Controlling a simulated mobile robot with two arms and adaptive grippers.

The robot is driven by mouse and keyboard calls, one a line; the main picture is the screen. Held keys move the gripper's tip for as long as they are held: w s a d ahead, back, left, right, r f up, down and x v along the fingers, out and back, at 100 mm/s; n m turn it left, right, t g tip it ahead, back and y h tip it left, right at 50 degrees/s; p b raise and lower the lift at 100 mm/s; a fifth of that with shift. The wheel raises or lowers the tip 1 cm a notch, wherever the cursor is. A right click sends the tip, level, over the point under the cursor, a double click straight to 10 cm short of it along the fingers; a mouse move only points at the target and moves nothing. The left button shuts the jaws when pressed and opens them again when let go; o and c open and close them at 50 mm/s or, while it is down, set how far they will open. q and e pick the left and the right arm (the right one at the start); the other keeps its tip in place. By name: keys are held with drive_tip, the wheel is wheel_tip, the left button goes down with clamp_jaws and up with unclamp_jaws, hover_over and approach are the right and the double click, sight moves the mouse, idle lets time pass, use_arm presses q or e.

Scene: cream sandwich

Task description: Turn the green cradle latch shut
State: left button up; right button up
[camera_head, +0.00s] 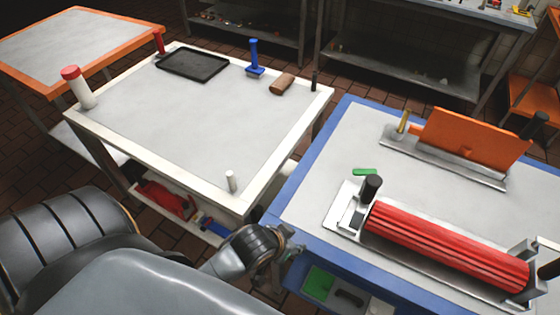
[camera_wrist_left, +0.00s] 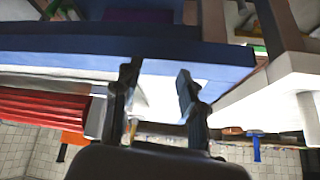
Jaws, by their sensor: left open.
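The green latch (camera_head: 365,172) is a small flat piece at the near-left end of the cradle (camera_head: 343,216), just behind a black knob (camera_head: 371,187). It points out to the left, away from the red ribbed roller (camera_head: 445,245) lying in the cradle. My left gripper (camera_head: 287,255) is low beside the blue table's left edge, apart from the latch. In the left wrist view its two fingers (camera_wrist_left: 158,88) are spread with nothing between them, and the red roller shows at left (camera_wrist_left: 45,106). I cannot make out the latch there. My right gripper is not seen.
The blue-edged table (camera_head: 300,175) also bears an orange plate on a metal base (camera_head: 470,138). A narrow gap separates the tables.

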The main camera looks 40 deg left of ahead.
use_arm(q)
drive_tip(key=shift+g+y, duration=0.3)
drive_tip(key=shift+g, duration=0.6)
drive_tip(key=shift+s+a+f, duration=0.15)
drive_tip(key=shift+s+a, duration=0.05)
drive_tip(key=shift+s, duration=0.65)
drive_tip(key=shift+s+a+f, duration=0.15)
drive_tip(key=shift+s+a, duration=0.05)
drive_tip(key=shift+s, duration=0.65)
drive_tip(key=shift+s+a+f, duration=0.15)
drive_tip(key=shift+s+a, duration=0.05)
drive_tip(key=shift+s, duration=0.65)
